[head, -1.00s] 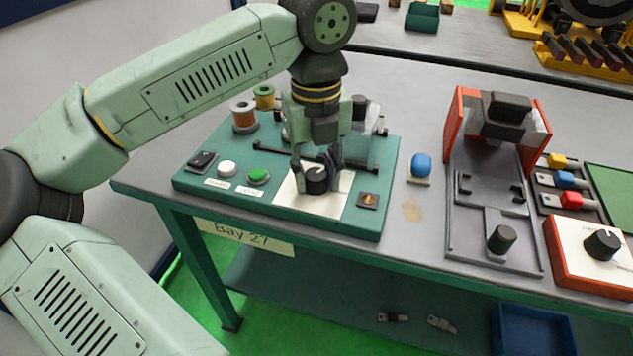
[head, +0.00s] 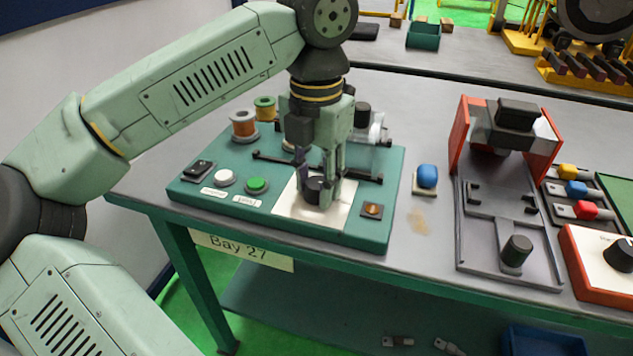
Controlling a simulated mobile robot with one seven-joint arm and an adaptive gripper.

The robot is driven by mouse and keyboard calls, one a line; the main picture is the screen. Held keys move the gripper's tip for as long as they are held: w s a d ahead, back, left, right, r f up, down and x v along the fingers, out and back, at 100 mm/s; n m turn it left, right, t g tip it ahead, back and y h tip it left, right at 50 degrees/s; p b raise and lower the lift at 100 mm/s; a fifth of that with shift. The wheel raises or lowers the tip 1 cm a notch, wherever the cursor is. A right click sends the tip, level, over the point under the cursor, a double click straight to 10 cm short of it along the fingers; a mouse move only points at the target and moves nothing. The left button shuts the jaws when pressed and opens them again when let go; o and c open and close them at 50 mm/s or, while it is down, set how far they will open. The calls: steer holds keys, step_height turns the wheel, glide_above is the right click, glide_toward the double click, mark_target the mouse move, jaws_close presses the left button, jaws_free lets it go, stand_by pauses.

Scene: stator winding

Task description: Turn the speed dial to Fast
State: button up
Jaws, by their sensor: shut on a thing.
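The speed dial (head: 315,190) is a black round knob on a white plate (head: 290,206) at the front middle of the green machine base (head: 372,232). My gripper (head: 318,186) points down over the plate, with its fingers closed around the knob. The fingers and wrist hide part of the knob and the plate behind it. Any pointer or speed wording on the plate cannot be read.
A white button (head: 224,177), a green button (head: 257,185) and a black switch (head: 199,169) sit left of the plate. An amber-topped piece (head: 372,210) sits right. Two wire spools (head: 243,122) stand behind. A blue-topped item (head: 427,177) lies right of the base.

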mark_target(316, 183)
steer(key=shift+m, duration=0.8)
steer(key=o, duration=1.1)
steer(key=shift+o, duration=0.2)
step_height(316, 183, up, 12)
